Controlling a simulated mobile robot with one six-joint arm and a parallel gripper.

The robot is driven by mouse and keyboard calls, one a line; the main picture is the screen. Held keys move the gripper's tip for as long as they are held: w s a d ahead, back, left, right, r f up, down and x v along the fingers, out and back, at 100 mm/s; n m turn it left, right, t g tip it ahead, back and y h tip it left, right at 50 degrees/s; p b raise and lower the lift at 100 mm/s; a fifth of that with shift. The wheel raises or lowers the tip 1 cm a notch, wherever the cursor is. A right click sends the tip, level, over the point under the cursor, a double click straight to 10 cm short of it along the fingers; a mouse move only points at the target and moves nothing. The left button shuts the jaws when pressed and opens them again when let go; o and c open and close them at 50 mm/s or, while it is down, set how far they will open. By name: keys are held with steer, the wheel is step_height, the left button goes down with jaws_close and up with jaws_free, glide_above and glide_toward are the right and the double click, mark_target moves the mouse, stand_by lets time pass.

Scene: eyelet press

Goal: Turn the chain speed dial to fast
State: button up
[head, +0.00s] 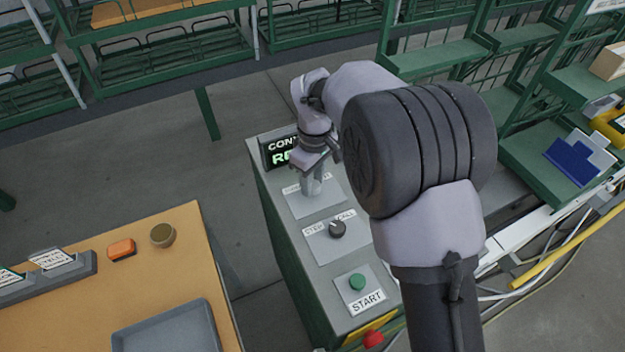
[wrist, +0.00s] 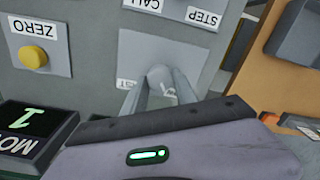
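The control console (head: 283,228) stands in front of me in the head view. My gripper (head: 312,192) points down onto the plate (head: 327,209) below the display, and it mostly covers that plate's label. In the wrist view, my gripper's fingertips (wrist: 161,80) come together at a small rounded grey form on the plate (wrist: 205,55), apparently the chain speed dial. Letters ending in "ST" show beside the left finger. The dial's pointer is hidden. I cannot tell whether the fingers grip it or stand around it.
The dark step/call dial (head: 337,229) and green START button (head: 357,282) sit nearer on the console. A red knob (head: 373,339) is at its front. A yellow ZERO button (wrist: 33,55) lies left in the wrist view. An orange-topped table (head: 120,285) stands left.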

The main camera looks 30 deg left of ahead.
jaws_close()
steer(key=shift+m, duration=0.3)
steer(key=m, duration=0.3)
steer(key=shift+p, duration=0.4)
steer(key=m, duration=0.3)
steer(key=shift+m, duration=0.3)
steer(key=m, duration=0.3)
steer(key=shift+d, duration=0.1)
steer(key=shift+m, duration=2)
